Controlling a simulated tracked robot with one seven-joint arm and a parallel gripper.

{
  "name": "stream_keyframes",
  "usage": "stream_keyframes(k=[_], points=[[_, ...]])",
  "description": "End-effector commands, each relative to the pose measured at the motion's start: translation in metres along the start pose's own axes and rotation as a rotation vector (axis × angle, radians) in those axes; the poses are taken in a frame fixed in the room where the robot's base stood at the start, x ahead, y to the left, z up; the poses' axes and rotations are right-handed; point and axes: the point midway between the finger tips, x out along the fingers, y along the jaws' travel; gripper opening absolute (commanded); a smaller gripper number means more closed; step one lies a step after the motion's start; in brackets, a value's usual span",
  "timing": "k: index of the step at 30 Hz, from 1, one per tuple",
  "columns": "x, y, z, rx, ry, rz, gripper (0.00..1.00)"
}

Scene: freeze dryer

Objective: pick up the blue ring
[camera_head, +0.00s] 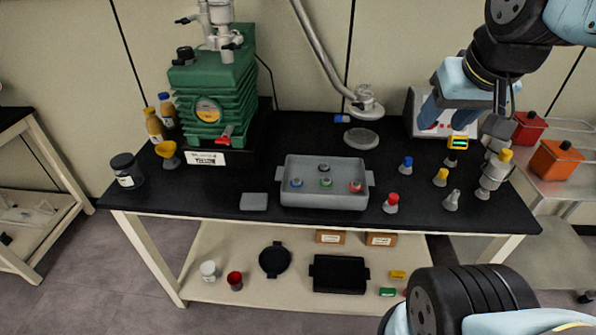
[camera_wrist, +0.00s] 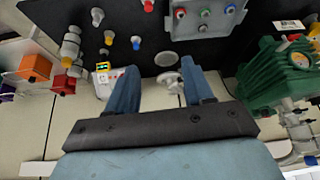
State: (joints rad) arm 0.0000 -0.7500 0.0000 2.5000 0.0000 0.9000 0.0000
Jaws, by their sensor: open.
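A small blue ring (camera_head: 296,183) sits at the left inside a grey tray (camera_head: 325,200) on the black bench. It shows at the upper right in the wrist view (camera_wrist: 229,9), in the same tray (camera_wrist: 205,30). A green ring (camera_head: 326,182) and a red ring (camera_head: 355,186) lie beside it in a row, with a dark ring (camera_head: 323,167) behind. My gripper (camera_head: 447,116) is over the back right of the bench, well right of the tray. In the wrist view its two blue fingers (camera_wrist: 159,68) are apart with nothing held between them.
A green pump (camera_head: 212,95) stands left of the tray. A red-capped piece (camera_head: 391,203), a blue-capped piece (camera_head: 405,165) and yellow-capped pieces (camera_head: 440,177) stand to its right. A metal arm (camera_head: 325,50) comes down behind, near a grey disc (camera_head: 361,139). A flat grey block (camera_head: 254,201) lies at left.

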Motion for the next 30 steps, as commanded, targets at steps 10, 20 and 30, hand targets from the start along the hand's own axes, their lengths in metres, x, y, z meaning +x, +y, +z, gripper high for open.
stream_keyframes(k=[10,20,30], points=[[0.000,0.000,0.000,0.000,0.000,0.000,0.52],[0.009,-0.009,-0.015,-0.039,-0.035,-0.013,0.56],[0.055,-0.051,-0.065,-0.189,-0.156,-0.056,0.56]])
